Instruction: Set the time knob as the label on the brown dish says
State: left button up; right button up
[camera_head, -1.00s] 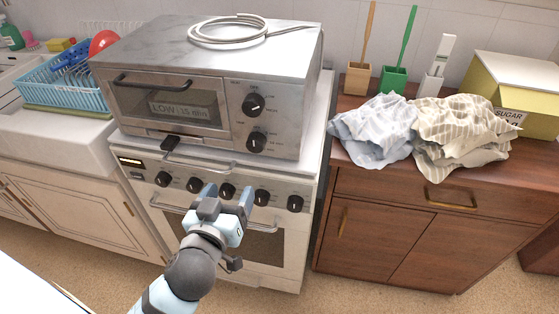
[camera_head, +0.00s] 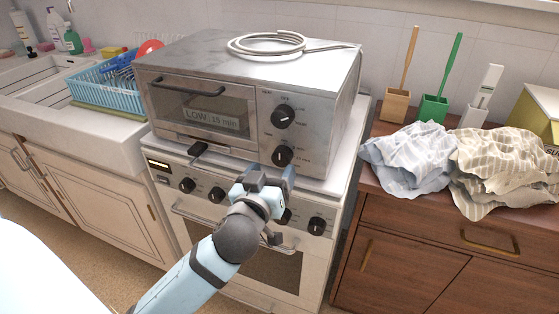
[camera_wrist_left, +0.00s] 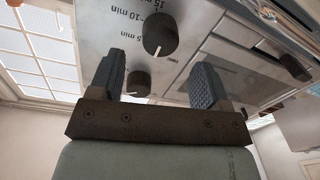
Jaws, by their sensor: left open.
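The metal toaster oven (camera_head: 240,100) has two black knobs on its right panel. The lower one, the time knob (camera_head: 283,156), shows in the wrist view (camera_wrist_left: 160,33) beside minute marks, with a white pointer line at its edge. The upper knob (camera_head: 283,117) has marks such as OFF and LOW. Behind the oven glass, a label (camera_head: 211,119) reads "LOW 15 min"; the brown dish itself is hard to make out. My left gripper (camera_head: 272,179) is open and empty, just below and in front of the time knob. My right gripper is not in view.
The toaster oven stands on a white stove (camera_head: 250,250) with its own row of black knobs. A white coil (camera_head: 266,44) lies on top. A blue dish rack (camera_head: 105,85) is left; cloths (camera_head: 408,158) lie on the brown dresser (camera_head: 400,250) at right.

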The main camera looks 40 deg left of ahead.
aim_at(280, 160)
pick_arm(q)
jog(key=x, duration=0.5)
jog(key=c, duration=0.9)
